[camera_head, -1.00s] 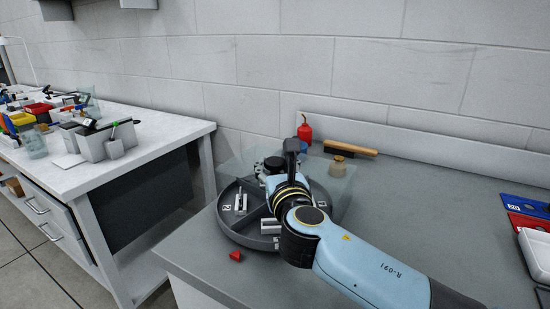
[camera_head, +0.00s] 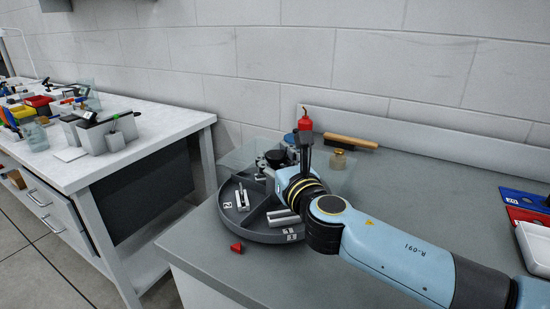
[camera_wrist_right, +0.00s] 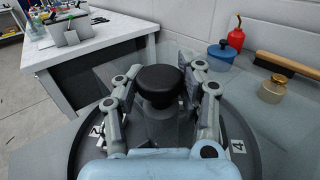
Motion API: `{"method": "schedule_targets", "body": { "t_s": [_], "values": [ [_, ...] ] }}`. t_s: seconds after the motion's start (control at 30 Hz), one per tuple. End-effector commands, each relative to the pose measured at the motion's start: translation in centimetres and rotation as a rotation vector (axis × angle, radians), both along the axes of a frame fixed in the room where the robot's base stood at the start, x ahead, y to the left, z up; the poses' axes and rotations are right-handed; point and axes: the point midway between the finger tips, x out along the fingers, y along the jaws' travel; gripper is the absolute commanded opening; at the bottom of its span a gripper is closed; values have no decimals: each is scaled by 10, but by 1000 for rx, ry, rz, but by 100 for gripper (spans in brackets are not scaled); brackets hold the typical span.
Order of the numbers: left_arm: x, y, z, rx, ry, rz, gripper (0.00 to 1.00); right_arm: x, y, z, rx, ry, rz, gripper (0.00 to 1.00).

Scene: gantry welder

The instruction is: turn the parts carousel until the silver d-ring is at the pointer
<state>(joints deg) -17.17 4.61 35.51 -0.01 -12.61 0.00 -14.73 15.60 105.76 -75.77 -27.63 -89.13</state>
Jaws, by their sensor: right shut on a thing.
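The parts carousel (camera_head: 232,229) is a round dark grey tray split by dividers, on the bench. A black knob (camera_wrist_right: 160,82) stands at its middle. My right gripper (camera_head: 279,168) is shut on this knob, with one finger on each side in the wrist view. A red wedge (camera_head: 236,246), seemingly the pointer, lies at the front rim near a divider. A silver part (camera_head: 242,198) lies in the left compartment by label 2. A silver bar-like part (camera_head: 283,217) lies in the front compartment. I cannot make out which part is the d-ring; my arm hides the right side.
A see-through guard (camera_head: 238,157) stands around the carousel's back. Behind are a red oil can (camera_head: 304,123), a blue-lidded pot (camera_wrist_right: 221,52), a brush (camera_head: 350,141) and a brass jar (camera_head: 338,160). Trays (camera_head: 524,199) lie far right. The bench between is clear.

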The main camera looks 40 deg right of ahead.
Motion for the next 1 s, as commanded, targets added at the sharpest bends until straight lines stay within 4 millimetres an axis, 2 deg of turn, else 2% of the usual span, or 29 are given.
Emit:
{"method": "schedule_targets", "body": {
  "t_s": [0.1,0.13,0.33,0.67,0.77,1.0],
  "values": [
    [0,0,0,0,0,0,0,-2,1,-6,5,11,0,0],
    [0,0,0,0,0,0,0,-3,0,-6,5,11,0,40],
    [0,-1,0,-1,0,0,0,-2,0,-4,3,6,0,64],
    [-1,0,0,0,1,0,0,-5,2,-2,1,5,0,64],
    [-1,0,0,0,1,0,0,-18,7,-3,1,6,0,64],
    [-1,0,0,0,0,0,0,-67,29,-3,4,8,-1,64]
  ]
}}
